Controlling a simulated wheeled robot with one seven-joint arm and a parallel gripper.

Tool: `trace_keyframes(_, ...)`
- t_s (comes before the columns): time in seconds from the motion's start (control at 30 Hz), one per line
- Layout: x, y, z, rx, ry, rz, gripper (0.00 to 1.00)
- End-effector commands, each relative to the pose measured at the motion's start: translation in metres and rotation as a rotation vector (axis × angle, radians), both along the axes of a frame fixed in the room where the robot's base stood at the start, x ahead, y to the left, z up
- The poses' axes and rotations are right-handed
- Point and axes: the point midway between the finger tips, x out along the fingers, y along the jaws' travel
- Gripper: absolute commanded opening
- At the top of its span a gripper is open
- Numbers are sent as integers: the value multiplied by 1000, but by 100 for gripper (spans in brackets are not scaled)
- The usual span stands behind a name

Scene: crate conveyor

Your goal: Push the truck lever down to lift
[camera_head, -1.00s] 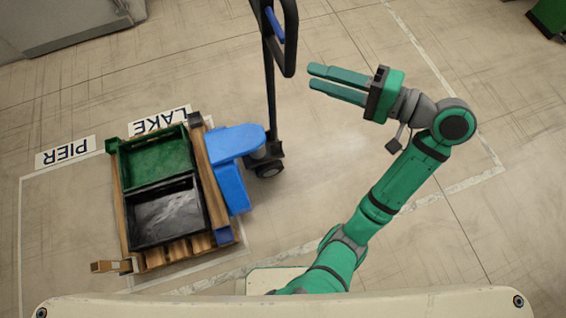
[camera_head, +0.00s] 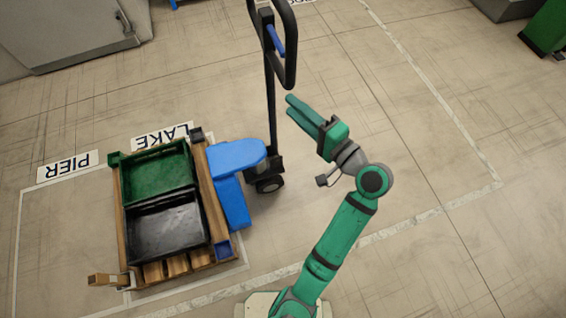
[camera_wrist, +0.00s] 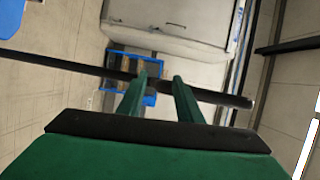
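The pallet truck has a blue body (camera_head: 235,165) and a tall black handle shaft (camera_head: 271,110) ending in a black loop (camera_head: 291,50). A short blue lever (camera_head: 275,40) sits inside the loop. My gripper (camera_head: 289,105) has green fingers pointing up-left, just below the loop in the head view and right of the shaft. In the wrist view my gripper (camera_wrist: 162,77) is open, with a gap between its fingers. A dark bar (camera_wrist: 70,70) crosses behind the fingers there. I cannot tell whether they touch it. I cannot make out the lever there.
A wooden pallet (camera_head: 180,266) holds a green crate (camera_head: 160,175) and a black crate (camera_head: 165,229), left of the truck. Floor signs read PIER (camera_head: 68,166) and LAKE (camera_head: 162,137). A grey cabinet (camera_head: 70,30) stands at the back left. Floor right of my arm is clear.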

Motion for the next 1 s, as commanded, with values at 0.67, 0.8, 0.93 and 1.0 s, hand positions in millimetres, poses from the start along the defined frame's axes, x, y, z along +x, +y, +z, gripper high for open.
trace_keyframes(0.67,-16,29,-97,-97,57,-274,32)
trace_keyframes(0.8,-26,31,-116,-141,70,-326,32)
trace_keyframes(0.93,-38,32,-132,-188,81,-371,32)
trace_keyframes(1.0,-44,33,-140,-214,85,-393,32)
